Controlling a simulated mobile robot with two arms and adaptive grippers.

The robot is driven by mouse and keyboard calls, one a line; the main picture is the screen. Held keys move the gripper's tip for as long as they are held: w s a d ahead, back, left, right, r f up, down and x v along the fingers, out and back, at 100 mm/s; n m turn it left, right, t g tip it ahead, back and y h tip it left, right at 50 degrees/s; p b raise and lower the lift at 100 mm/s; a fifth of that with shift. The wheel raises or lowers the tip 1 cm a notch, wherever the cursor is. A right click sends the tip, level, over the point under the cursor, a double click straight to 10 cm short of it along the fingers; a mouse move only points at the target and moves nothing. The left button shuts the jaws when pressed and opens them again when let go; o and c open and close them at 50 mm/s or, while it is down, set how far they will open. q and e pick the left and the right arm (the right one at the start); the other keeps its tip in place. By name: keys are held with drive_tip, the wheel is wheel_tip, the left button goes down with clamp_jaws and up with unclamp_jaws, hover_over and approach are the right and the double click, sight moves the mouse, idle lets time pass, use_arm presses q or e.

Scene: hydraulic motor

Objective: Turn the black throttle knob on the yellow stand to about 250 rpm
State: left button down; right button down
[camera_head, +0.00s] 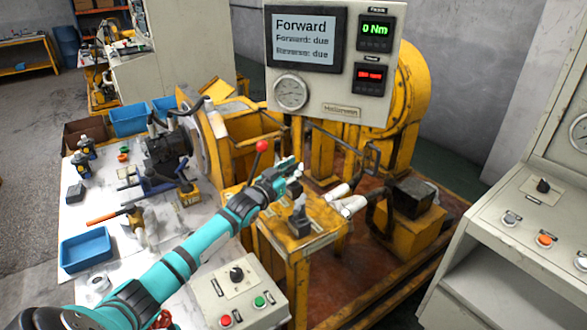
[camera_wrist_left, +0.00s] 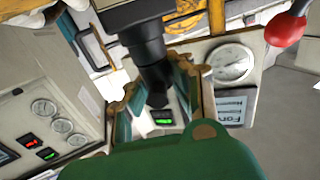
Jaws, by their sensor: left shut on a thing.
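The black throttle knob (camera_head: 299,220) stands on top of the yellow stand (camera_head: 310,240) in the middle of the head view. My left gripper (camera_head: 290,178) reaches in from the left and is shut on the knob's upper end. In the left wrist view, the black knob (camera_wrist_left: 154,72) runs down between the fingers of my left gripper (camera_wrist_left: 158,100). The fingers partly hide its tip. The panel screen (camera_head: 304,38) reads "Forward", "Forward: due" and "Reverse: due". The green display (camera_head: 376,30) reads 0 Nm. The red display (camera_head: 370,75) is too small to read surely. My right gripper is not in view.
A red-ball lever (camera_head: 261,146) stands close to my left gripper. A control box (camera_head: 236,296) with a black knob, red and green buttons is at the front. A grey console (camera_head: 530,215) stands on the right. Tools and blue bins (camera_head: 86,249) lie on the left bench.

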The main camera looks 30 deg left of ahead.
use_arm(q)
drive_tip(key=shift+f, duration=0.1)
idle(0.3)
drive_tip(key=c, duration=1.1)
unclamp_jaws()
drive_tip(key=shift+o, duration=0.2)
drive_tip(key=shift+s, duration=0.1)
drive_tip(key=s, duration=1.2)
drive_tip(key=shift+a, duration=0.1)
